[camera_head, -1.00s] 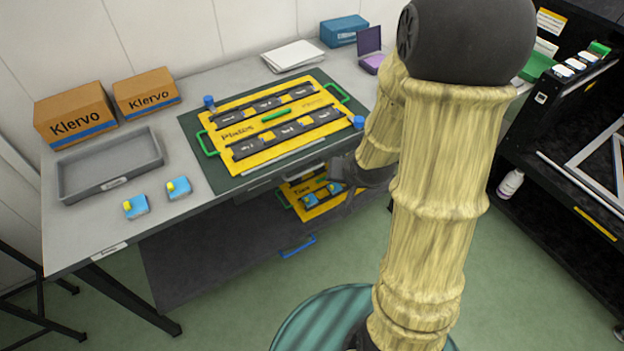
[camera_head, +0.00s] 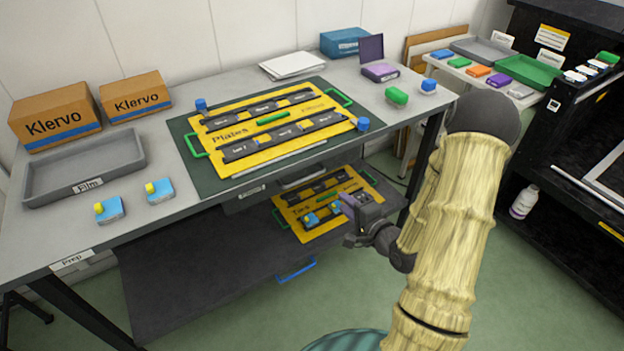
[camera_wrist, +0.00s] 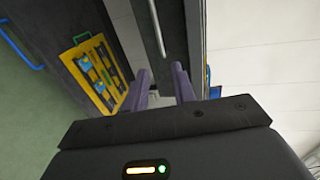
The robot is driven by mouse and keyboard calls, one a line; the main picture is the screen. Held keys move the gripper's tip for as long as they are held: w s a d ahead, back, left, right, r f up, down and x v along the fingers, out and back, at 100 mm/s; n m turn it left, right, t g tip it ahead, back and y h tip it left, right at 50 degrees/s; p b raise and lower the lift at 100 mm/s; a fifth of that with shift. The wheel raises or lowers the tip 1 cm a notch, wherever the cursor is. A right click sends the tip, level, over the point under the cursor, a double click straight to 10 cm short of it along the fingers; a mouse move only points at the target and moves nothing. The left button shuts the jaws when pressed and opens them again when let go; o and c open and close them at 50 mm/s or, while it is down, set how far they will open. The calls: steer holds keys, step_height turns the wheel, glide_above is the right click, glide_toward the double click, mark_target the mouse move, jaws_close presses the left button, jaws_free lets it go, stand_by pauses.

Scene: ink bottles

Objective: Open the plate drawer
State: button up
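A long silver bar (camera_head: 280,158) runs along the front edge of the worktable, below the yellow "Plates" board (camera_head: 205,113). Under the tabletop are a small label (camera_head: 251,192) and a pale strip (camera_head: 303,177); I cannot tell which part is the plate drawer's front. No drawer there looks pulled out. A pale bar (camera_wrist: 157,28) also shows in the wrist view, beyond the fingertips. My gripper (camera_head: 347,203) is in front of the table, right of the pale strip. Its purple fingers are apart with nothing between them in the wrist view (camera_wrist: 160,82).
A yellow board (camera_head: 322,232) with blue pieces lies on the dark lower shelf (camera_head: 200,275), which has a blue handle (camera_head: 297,270). A grey tray (camera_head: 85,165) and boxes stand on the table. A black rack (camera_head: 575,140) is at right. Floor is clear in front.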

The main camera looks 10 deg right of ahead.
mark_target(312, 176)
steer(key=b+x, duration=0.4)
steer(key=x, duration=1.3)
steer(key=shift+w+a+b, duration=0.1)
steer(key=shift+w+b, duration=0.15)
steer(key=shift+b, duration=0.05)
jaws_close()
